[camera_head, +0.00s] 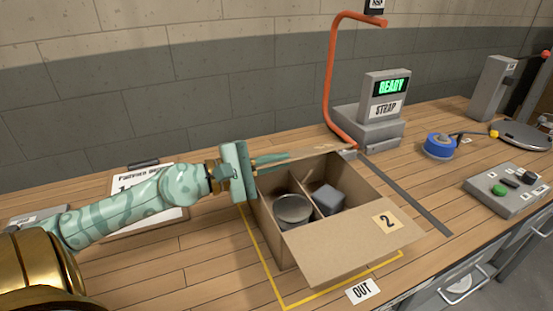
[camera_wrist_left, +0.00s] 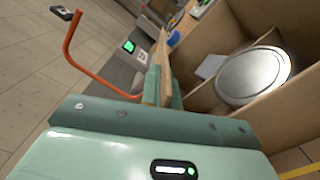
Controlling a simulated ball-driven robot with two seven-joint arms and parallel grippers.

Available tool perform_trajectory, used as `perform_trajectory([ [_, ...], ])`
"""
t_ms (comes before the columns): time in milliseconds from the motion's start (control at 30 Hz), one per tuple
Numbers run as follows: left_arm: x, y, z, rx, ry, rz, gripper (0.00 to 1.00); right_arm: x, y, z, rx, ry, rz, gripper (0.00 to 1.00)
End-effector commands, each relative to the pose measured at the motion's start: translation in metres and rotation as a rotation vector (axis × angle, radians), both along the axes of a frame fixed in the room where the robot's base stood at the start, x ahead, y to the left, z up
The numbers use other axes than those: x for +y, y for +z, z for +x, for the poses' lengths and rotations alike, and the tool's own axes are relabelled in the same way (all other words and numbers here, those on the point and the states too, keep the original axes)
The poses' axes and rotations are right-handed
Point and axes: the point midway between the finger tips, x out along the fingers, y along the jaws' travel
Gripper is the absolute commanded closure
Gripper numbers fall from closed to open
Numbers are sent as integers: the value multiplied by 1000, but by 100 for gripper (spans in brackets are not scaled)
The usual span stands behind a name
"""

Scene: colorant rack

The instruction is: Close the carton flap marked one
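An open cardboard carton (camera_head: 278,243) stands on the wooden bench. Its near flap, marked 2 (camera_head: 345,246), is folded outward. Its far flap (camera_head: 318,151) stands up and shows almost edge-on; no number on it is visible. My left gripper (camera_head: 270,159) is at the far left corner of the carton, its fingers close together with the far flap between them. In the left wrist view the flap (camera_wrist_left: 165,55) runs between the two narrow fingers (camera_wrist_left: 163,90). A round silver tin (camera_head: 292,209) and a grey block (camera_head: 328,199) sit in separate compartments. My right gripper is out of view.
A STRAP machine (camera_head: 382,108) with an orange arched bar (camera_head: 331,80) stands behind the carton. A blue tape roll (camera_head: 438,146) and a button box (camera_head: 506,190) are at right. A clipboard (camera_head: 125,182) lies behind my left arm. Yellow tape outlines the carton's spot.

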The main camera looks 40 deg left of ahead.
Motion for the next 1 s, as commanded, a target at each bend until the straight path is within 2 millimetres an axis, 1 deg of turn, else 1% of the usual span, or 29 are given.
perform_trajectory([
  [33,-1,-7,0,-8,-1,27,100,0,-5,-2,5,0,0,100],
  [100,-2,-10,-1,-29,-1,65,100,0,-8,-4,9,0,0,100],
  [300,-4,-14,-2,-111,-1,217,100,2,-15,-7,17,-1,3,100],
  [433,-5,-15,-2,-146,-1,277,100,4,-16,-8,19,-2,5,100],
  [633,-5,-15,-3,-168,1,314,100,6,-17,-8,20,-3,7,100],
  [967,-5,-15,-3,-168,1,316,100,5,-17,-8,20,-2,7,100],
  [1000,-5,-15,-3,-168,1,316,88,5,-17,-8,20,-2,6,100],
])
